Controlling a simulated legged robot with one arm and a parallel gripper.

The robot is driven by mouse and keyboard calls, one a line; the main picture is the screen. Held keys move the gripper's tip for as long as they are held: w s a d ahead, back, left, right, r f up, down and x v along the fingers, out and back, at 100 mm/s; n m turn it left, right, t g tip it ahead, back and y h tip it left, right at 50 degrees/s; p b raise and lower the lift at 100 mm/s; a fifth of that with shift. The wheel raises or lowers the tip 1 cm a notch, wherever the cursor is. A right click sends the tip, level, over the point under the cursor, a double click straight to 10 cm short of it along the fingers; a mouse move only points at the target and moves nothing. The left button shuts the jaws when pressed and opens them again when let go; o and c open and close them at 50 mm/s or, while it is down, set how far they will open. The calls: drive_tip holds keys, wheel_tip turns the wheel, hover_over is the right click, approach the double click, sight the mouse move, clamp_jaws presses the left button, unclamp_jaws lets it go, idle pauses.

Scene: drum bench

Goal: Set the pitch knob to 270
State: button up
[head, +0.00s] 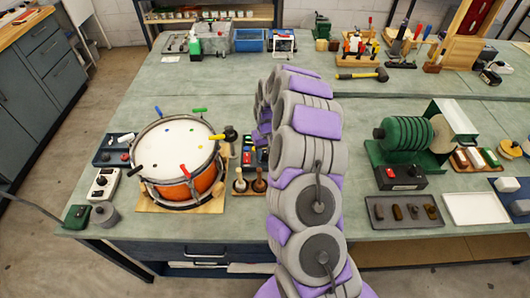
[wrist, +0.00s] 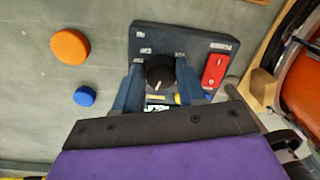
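The black pitch knob (wrist: 160,72) sits on a dark blue control box (wrist: 146,36) in the wrist view. A pale pointer mark shows on the knob. Small white labels surround it, too small to read surely. My gripper (wrist: 160,66) has one blue finger on each side of the knob, very close to it. I cannot tell whether the fingers touch it. A red switch (wrist: 215,70) is on the same box, right of the knob. The box's near part is hidden behind my gripper. In the head view my arm hides the gripper and the knob.
An orange disc (wrist: 69,47) and a blue disc (wrist: 85,96) lie left of the box in the wrist view. The orange drum (head: 176,160) stands left of my arm. A green machine (head: 405,135) and a parts tray (head: 405,223) are to the right.

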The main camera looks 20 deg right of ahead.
drive_tip(key=c, duration=0.6)
drive_tip(key=shift+m+p, duration=0.3)
drive_tip(key=shift+p, duration=0.05)
drive_tip(key=shift+r+m+p, duration=0.15)
drive_tip(key=shift+m+p, duration=0.75)
drive_tip(key=shift+p, duration=0.05)
drive_tip(key=m+p, duration=0.3)
drive_tip(key=shift+m, duration=0.3)
drive_tip(key=m+p, duration=0.2)
drive_tip(key=m, duration=0.2)
drive_tip(key=shift+a+p, duration=0.15)
drive_tip(key=shift+p, duration=0.25)
drive_tip(key=shift+m+t+p, duration=0.3)
drive_tip(key=shift+m+p, duration=0.15)
drive_tip(key=shift+m, duration=0.35)
